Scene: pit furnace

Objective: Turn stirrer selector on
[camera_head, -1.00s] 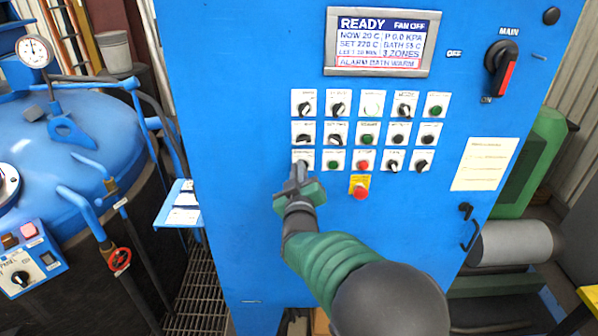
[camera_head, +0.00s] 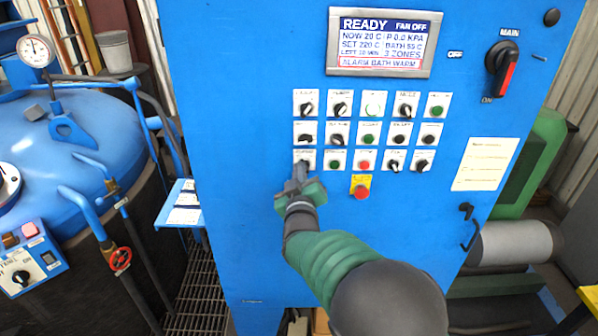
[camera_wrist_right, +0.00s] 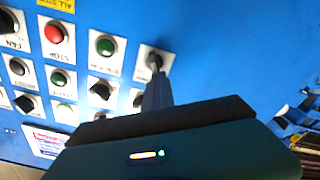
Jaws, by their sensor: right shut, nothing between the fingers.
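The blue control cabinet carries rows of selectors and buttons on white plates. My right gripper (camera_head: 299,176) is shut, with its fingertips at the bottom-left selector (camera_head: 304,156), whose plate label is too blurred to read. The fingers hide most of that knob in the head view. In the right wrist view the shut fingers (camera_wrist_right: 157,85) reach to the same selector (camera_wrist_right: 154,62), apparently touching its dark knob. Its angle is hard to tell. My left gripper does not show.
Close by are a green button (camera_head: 333,160), a red stop button (camera_head: 364,160) and a red emergency knob on yellow (camera_head: 361,190). The display (camera_head: 381,43) reads READY. A main switch (camera_head: 502,66) is at upper right. A blue furnace lid (camera_head: 75,135) stands at left.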

